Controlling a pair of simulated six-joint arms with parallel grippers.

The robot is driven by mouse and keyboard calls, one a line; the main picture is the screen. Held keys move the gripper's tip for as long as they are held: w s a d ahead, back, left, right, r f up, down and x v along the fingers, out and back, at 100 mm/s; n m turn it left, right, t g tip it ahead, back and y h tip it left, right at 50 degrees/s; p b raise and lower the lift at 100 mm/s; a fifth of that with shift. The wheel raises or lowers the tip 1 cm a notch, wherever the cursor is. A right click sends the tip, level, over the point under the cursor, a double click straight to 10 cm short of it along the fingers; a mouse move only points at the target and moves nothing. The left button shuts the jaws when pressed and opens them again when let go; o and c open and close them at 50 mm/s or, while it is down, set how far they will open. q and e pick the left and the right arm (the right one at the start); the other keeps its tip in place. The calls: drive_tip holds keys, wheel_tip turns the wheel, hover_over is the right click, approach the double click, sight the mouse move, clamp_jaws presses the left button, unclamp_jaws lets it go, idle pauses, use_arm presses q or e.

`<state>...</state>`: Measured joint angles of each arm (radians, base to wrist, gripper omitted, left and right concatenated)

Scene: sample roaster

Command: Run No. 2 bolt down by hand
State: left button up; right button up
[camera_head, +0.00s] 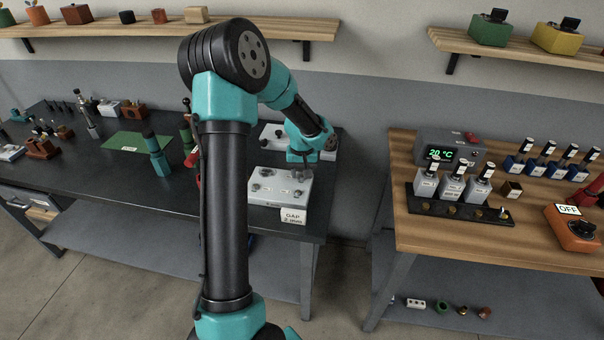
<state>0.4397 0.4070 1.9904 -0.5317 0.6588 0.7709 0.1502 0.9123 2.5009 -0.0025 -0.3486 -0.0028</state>
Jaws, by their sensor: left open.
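A light grey block (274,202) with several bolts on its top stands near the right end of the dark bench. Its front tag (293,216) reads "GAP 2 mm". One bolt (257,187) shows at its front left, another (266,172) at its back left and another (298,193) at its front right. The bolt numbers are too small to read, so I cannot tell which is No. 2. My left gripper (300,174) is open, pointing down over the block's back right. Whether its fingers surround a bolt there is unclear. My right gripper is out of view.
My left arm crosses the bench and hides part of it. A teal upright tool (157,157) and a green mat (135,142) lie to the left. A wooden table (440,232) on the right holds labelled bottles, a "20 °C" display (440,153) and an orange "OFF" box (573,232).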

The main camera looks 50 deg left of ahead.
use_arm(q)
drive_tip(key=shift+f, duration=0.35)
drive_tip(key=shift+c, duration=0.3)
clamp_jaws()
